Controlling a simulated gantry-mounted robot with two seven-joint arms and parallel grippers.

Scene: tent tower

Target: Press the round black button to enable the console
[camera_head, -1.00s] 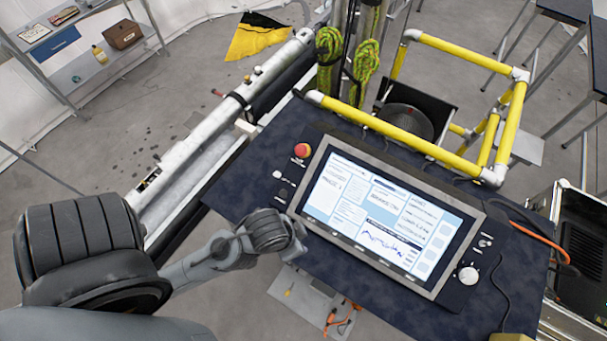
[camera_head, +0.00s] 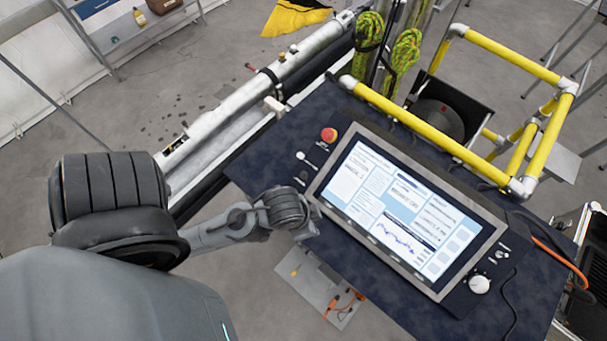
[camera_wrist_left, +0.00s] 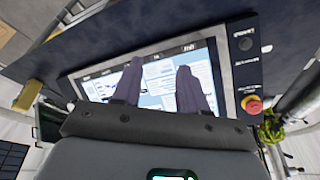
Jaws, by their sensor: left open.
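The console (camera_head: 455,300) is a dark panel with a large lit touchscreen (camera_head: 410,210), lying on a dark blue table. A small round black button (camera_head: 304,175) sits on its left strip, below a white knob and the red mushroom button. In the left wrist view the black button (camera_wrist_left: 245,43) is at the upper right, beside the screen. My left gripper (camera_head: 308,228) is by the screen's lower left corner in the head view. In the left wrist view its two dark fingers (camera_wrist_left: 160,66) are apart and empty, in front of the screen, to the left of the button. My right gripper is not in view.
The red button (camera_head: 329,134) is near the black button and also shows in the wrist view (camera_wrist_left: 252,104). A white dial (camera_head: 479,285) is at the console's right. A yellow pipe frame (camera_head: 430,146) and green rope (camera_head: 405,52) stand behind. Bare table lies around the console.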

